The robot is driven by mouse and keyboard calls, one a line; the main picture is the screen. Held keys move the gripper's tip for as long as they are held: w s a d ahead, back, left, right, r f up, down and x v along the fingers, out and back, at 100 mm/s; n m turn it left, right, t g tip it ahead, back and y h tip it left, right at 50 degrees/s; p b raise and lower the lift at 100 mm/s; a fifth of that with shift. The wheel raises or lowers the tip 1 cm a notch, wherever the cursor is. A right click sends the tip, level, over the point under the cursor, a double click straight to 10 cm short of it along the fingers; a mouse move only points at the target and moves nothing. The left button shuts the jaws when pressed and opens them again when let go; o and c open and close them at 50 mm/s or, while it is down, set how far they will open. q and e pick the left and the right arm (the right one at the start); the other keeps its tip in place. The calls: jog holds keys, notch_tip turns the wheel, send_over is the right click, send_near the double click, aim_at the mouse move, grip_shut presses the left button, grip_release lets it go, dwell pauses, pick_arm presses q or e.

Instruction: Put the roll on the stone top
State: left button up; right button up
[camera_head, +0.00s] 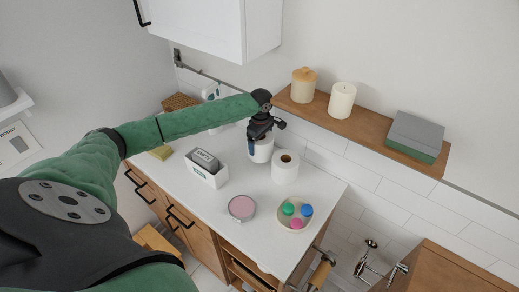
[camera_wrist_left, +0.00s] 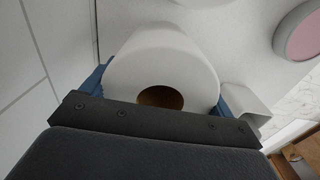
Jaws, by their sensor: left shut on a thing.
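My left gripper (camera_head: 262,141) is over the back of the white stone top (camera_head: 215,215), pointing down. It is shut on a white roll (camera_head: 261,153). In the left wrist view the roll (camera_wrist_left: 165,60) sits between the blue fingers, its brown core facing the camera. I cannot tell if the held roll touches the top. A second white roll (camera_head: 285,170) stands upright on the top, just right of the held one. My right gripper is not in view.
A white box (camera_head: 207,171) with a grey item, a pink round tin (camera_head: 242,207) and a bowl (camera_head: 294,214) of coloured pieces stand on the top. A wooden shelf (camera_head: 370,126) with candles is on the wall to the right. The front of the top has bare room.

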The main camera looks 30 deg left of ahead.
pick_arm(q)
jog(key=f+b, duration=0.2)
jog(key=f, duration=0.1)
jog(key=shift+s+f+b, duration=0.2)
jog(key=shift+b, duration=0.15)
jog(key=shift+f, duration=0.15)
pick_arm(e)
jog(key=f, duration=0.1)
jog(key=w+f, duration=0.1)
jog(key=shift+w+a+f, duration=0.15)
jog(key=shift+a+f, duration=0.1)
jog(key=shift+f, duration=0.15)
